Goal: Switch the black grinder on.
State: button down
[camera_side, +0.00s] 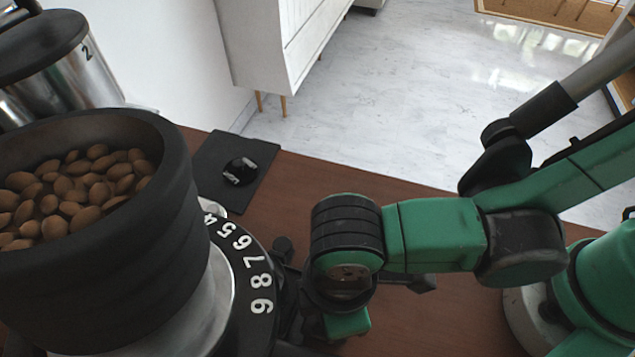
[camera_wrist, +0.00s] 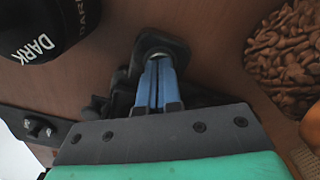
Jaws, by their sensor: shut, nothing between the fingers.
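The black grinder (camera_side: 95,265) fills the left of the side view. Its hopper is full of brown beans, and a black collar (camera_side: 252,262) with white numbers lies below it. A small dark knob (camera_side: 283,246) shows just right of the collar. My gripper is low beside the grinder's right side in the side view, its fingertips hidden. In the wrist view the blue fingers of my gripper (camera_wrist: 157,72) are shut and empty. Their tips appear over or against a black part (camera_wrist: 160,42); contact cannot be told. I cannot make out the switch.
A black mat (camera_side: 210,165) with a small round black object (camera_side: 240,171) lies at the back of the brown counter (camera_side: 440,310). A steel canister (camera_side: 75,75) marked 2 stands behind the grinder. The wrist view shows a black item marked DARK (camera_wrist: 40,25) and beans (camera_wrist: 290,55).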

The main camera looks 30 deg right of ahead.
jog(key=shift+r, duration=2.75)
